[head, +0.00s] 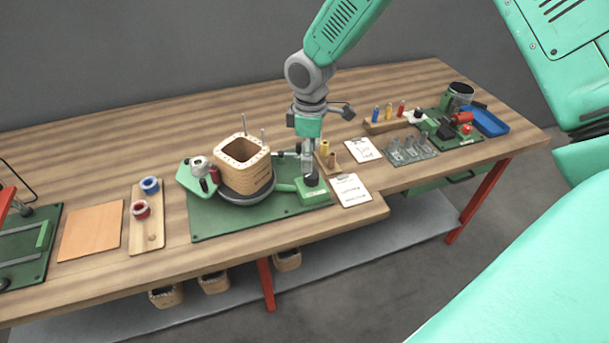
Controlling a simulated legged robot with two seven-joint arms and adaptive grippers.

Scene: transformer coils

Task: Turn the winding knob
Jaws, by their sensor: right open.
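The winding machine stands on a green base plate (215,222) in the middle of the bench. A square wooden coil former (244,165) sits on its dark round turntable (232,194). A small black knob (311,180) stands on the green block (312,193) at the plate's right end. My right gripper (308,169) points down from above, open, with its fingertips just above or at the knob. I cannot tell whether they touch it. My left gripper is out of view.
A small wooden holder with yellow pieces (326,154) and clipboards (350,190) stand close right of the gripper. A wooden board with red and blue spools (147,238) lies left. A blue tray (486,121) is far right.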

